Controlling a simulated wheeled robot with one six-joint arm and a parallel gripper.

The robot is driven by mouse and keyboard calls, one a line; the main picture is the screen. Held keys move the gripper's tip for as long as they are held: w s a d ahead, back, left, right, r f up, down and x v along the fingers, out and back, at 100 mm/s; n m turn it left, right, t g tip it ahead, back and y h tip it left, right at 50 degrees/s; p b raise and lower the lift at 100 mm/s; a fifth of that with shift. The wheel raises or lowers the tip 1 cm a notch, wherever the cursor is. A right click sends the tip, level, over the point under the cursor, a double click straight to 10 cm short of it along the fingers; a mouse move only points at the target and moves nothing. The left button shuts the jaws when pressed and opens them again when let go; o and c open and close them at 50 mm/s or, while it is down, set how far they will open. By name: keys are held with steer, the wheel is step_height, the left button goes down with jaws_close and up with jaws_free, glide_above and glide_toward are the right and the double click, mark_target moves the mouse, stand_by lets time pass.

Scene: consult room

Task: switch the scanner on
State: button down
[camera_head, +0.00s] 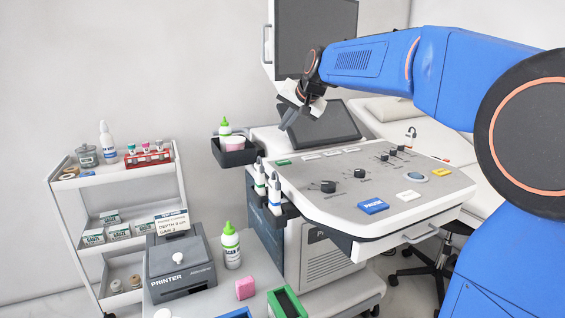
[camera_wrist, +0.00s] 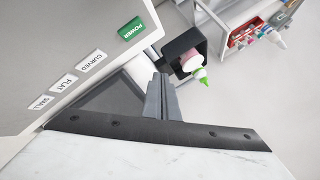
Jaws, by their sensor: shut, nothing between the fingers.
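The scanner is a white cart with a grey control panel (camera_head: 350,195). Its green POWER button (camera_head: 283,162) is at the panel's far left corner. The button also shows in the wrist view (camera_wrist: 131,28), top centre, with its label upside down. In the wrist view my gripper's fingers (camera_wrist: 164,90) are together, apart from the button. The large monitor (camera_head: 318,40) and the tilted screen (camera_head: 325,127) are dark.
White CURVED, FLAT and SMALL keys (camera_wrist: 66,82) line up beside the button. A black side holder (camera_head: 236,153) with a green-capped bottle stands left of it. Knobs, sliders and a blue PRINT key (camera_head: 372,206) are on the panel. A printer (camera_head: 180,265) and trolley (camera_head: 112,180) stand left.

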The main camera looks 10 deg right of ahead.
mark_target(285, 163)
steer(key=shift+f, duration=0.1)
steer(key=shift+f, duration=4.3)
steer(key=shift+f, duration=0.2)
steer(key=shift+f, duration=0.25)
steer(key=shift+f, duration=0.45)
steer(key=shift+r, duration=0.9)
